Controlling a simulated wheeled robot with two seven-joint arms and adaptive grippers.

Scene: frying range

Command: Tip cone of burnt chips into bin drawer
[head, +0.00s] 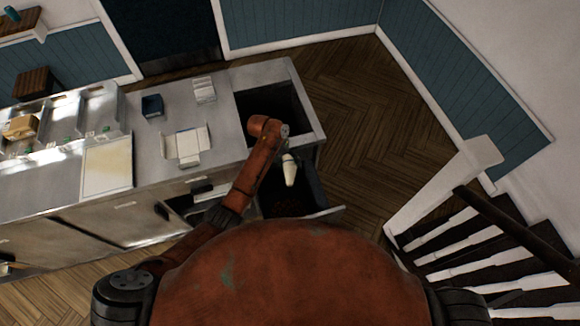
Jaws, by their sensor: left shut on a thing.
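My left arm reaches over the counter, and my left gripper (286,153) is small and partly hidden by its own wrist. It is shut on a pale, cream-white cone (290,172). The cone is over the open bin drawer (326,211), which is pulled out from the counter's right end. The drawer is dark inside, with some brownish matter low down. I cannot make out any chips in the cone, nor which way its mouth faces. My right gripper is not in view.
A dark square opening (268,106) is in the steel counter behind the drawer. A white folded carton (186,146), a dark blue box (152,106) and a white stack (204,89) stand on the counter. A stair with a white post (440,187) is at right; wooden floor (365,130) lies clear between.

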